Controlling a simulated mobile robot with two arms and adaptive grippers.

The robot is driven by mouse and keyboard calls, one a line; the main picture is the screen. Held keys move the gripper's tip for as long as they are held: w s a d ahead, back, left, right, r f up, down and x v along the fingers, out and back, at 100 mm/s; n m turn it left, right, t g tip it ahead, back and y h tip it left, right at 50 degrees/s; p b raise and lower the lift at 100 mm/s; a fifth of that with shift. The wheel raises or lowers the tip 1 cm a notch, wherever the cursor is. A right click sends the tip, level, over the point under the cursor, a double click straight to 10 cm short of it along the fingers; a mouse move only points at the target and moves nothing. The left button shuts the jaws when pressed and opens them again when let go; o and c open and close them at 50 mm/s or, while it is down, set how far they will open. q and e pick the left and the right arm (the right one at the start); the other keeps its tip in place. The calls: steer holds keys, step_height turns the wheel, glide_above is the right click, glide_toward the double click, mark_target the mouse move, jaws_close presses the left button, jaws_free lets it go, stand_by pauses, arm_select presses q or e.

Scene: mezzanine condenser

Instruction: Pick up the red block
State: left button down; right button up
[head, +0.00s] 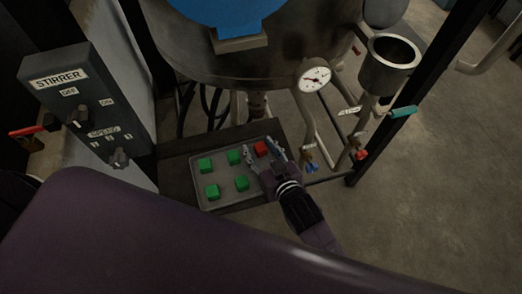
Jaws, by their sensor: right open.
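The red block (261,148) lies at the far right of a grey tray (222,196), next to several green blocks (234,157). My right gripper (262,153) reaches in from the lower right over the tray's right side. Its two fingers are spread apart, with the red block showing between or just beyond their tips. I cannot tell how high the fingers are above the tray. My left gripper is not in view.
A steel vessel (265,62) with a dial gauge (314,78) hangs above and behind the tray. Pipes and valves with coloured handles (403,112) stand to the right. A stirrer control box (82,105) is at the left.

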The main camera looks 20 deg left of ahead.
mark_target(261, 148)
steer(key=shift+c, duration=0.5)
steer(key=c, duration=1.1)
steer(key=shift+r, duration=0.2)
step_height(261, 148, up, 20)
steer(key=shift+f, duration=0.1)
